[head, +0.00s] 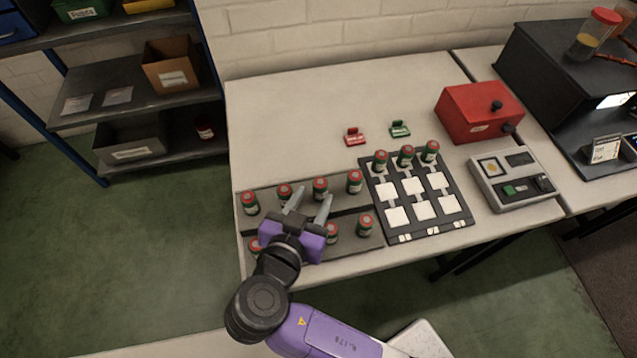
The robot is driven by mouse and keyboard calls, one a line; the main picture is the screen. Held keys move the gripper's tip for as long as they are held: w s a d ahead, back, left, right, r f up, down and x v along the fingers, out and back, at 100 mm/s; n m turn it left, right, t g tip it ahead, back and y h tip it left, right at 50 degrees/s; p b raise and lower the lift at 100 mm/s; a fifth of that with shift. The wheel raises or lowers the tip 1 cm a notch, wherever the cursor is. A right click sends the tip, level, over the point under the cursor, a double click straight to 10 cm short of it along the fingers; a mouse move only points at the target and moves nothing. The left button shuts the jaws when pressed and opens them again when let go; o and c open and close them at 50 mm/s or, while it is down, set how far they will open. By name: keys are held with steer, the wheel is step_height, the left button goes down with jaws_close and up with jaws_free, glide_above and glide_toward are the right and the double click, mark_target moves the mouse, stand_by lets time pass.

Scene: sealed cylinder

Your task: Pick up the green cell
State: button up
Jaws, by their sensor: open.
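Several green cells with red caps and pale labels stand upright on a dark grey tray (372,241). In its back row are a far-left cell (250,204), a second cell (284,192), a third cell (320,189) and a right-end cell (355,182). A front-row cell (365,226) stands at the right; others there are partly hidden by my gripper. My gripper (311,198) is open over the tray, its fingertips close to the third cell. I cannot tell whether they touch it. Nothing shows held between the fingers.
A dark board (456,222) with white squares stands right of the tray, with three similar cells along its back edge. A red clip (354,137) and green clip (400,129) lie behind. A red box (480,112) and grey device (515,179) stand right. The table's back left is clear.

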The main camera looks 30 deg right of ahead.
mark_target(318, 191)
steer(key=p+x, duration=0.1)
steer(key=x, duration=0.4)
steer(key=shift+d+r, duration=0.15)
steer(key=shift+d, duration=0.05)
jaws_close()
